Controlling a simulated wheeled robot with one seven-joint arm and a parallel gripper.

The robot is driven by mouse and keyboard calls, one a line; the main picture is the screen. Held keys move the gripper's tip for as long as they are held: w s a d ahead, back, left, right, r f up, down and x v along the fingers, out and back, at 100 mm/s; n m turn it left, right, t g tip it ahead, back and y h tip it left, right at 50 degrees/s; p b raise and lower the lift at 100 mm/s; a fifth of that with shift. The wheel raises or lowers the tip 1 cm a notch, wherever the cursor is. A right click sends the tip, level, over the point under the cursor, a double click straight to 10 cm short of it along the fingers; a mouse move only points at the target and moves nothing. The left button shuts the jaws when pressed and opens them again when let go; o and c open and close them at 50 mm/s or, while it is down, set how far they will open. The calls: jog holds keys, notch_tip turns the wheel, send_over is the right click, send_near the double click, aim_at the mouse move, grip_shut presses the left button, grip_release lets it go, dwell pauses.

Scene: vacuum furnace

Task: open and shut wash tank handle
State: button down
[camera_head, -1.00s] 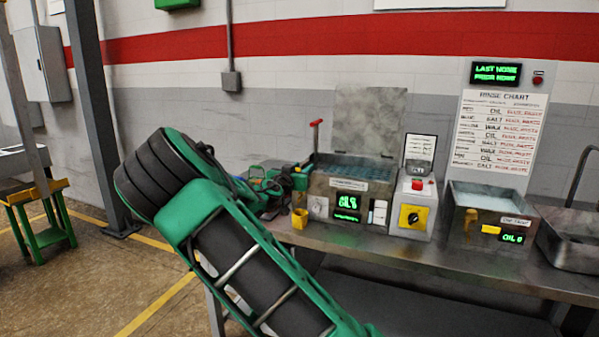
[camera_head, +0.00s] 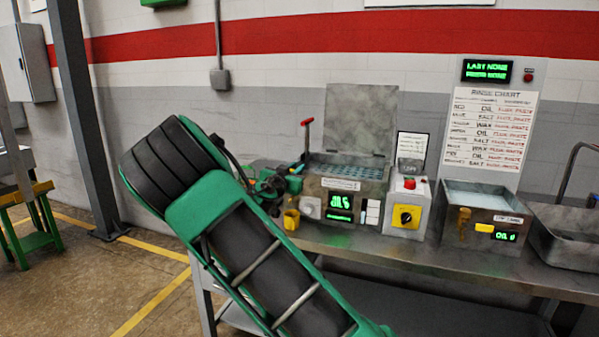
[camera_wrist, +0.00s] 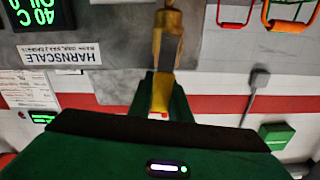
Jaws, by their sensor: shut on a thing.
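The wash tank (camera_head: 343,170) stands on the bench in the head view, with its grey lid raised at the back and a green display on its front. In the wrist view its front shows upside down, with a label (camera_wrist: 58,52) reading HARNSCALE. A brass tap (camera_wrist: 168,20) comes off this front, with a grey lever ending in a yellow grip (camera_wrist: 161,92). My gripper (camera_wrist: 162,100) is shut on this lever's yellow end. In the head view my arm hides most of the gripper, which is beside the tank's left front corner.
A red-topped lever (camera_head: 306,123) rises at the wash tank's left.

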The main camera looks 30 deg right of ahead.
jog(key=c, duration=1.6)
grip_release()
jog(key=shift+c, duration=0.2)
jog(key=v, duration=1.1)
jog(key=shift+w+d+f, duration=0.1)
